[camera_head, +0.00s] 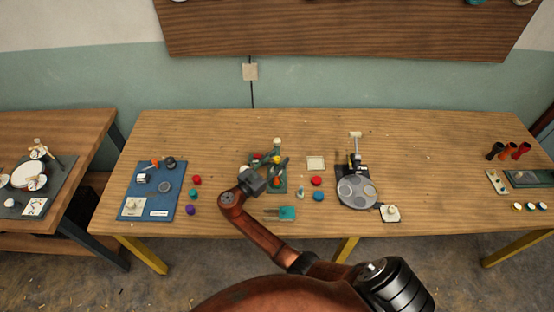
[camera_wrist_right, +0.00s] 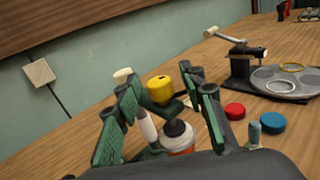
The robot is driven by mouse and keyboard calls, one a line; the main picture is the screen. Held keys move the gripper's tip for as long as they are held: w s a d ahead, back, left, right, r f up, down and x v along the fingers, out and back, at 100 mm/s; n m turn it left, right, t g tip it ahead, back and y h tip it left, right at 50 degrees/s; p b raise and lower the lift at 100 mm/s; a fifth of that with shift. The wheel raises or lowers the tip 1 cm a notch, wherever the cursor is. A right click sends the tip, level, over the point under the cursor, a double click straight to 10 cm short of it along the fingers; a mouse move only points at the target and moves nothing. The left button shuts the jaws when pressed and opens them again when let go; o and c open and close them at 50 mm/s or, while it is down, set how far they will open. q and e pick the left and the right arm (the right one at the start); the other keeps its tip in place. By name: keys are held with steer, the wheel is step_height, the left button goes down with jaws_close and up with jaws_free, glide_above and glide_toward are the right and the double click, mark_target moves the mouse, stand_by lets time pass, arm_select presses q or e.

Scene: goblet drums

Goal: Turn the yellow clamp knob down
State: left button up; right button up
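The yellow clamp knob (camera_head: 276,160) is on a small green-based stand (camera_head: 281,187) near the middle of the table. In the right wrist view the knob (camera_wrist_right: 160,90) shows between and beyond the fingers of my right gripper (camera_wrist_right: 160,108). The fingers are spread apart, with no visible contact on the knob. In the head view my right gripper (camera_head: 268,168) is over the stand and hides part of it. An orange-and-white part with a black top (camera_wrist_right: 178,138) sits lower between the fingers. My left gripper is not in view.
Red (camera_head: 317,181) and blue (camera_head: 318,196) round pieces and a turntable device (camera_head: 358,192) stand to the right. A blue mat (camera_head: 150,190) with parts is at left.

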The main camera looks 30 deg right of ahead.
steer(key=v, duration=1.2)
steer(key=shift+f, duration=0.1)
